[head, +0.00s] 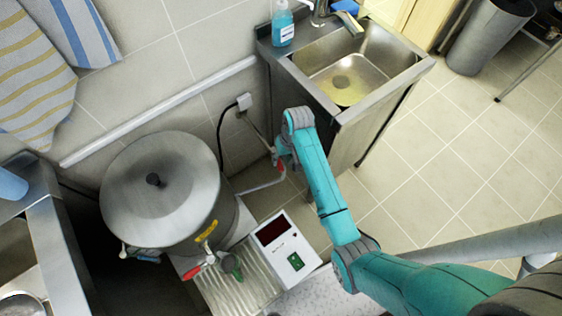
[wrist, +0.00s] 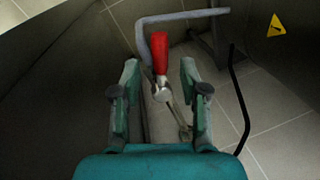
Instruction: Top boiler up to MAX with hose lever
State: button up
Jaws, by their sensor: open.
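The steel boiler (head: 165,185) stands at the left in the head view with its lid on; its water level is hidden. A red lever (head: 279,167) sits on pipework between the boiler and the sink cabinet, and a pale hose (head: 262,186) runs from there towards the boiler. In the wrist view the red lever (wrist: 160,52) points up, with a grey hose (wrist: 185,15) curving around behind it. My gripper (wrist: 159,67) is open, its fingertips on either side of the lever with visible gaps. In the head view my gripper (head: 283,148) is partly hidden by my wrist.
A control box (head: 287,246) with a dark display and green switch stands right of the boiler. The sink cabinet (head: 340,135) stands close beside my arm. A black cable (wrist: 240,95) hangs to the lever's right.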

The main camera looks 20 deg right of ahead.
aim_at(280, 164)
jog(key=shift+a+f, duration=0.2)
jog(key=shift+f, duration=0.65)
jog(key=shift+a+f, duration=0.15)
jog(key=shift+f, duration=0.65)
grip_shut()
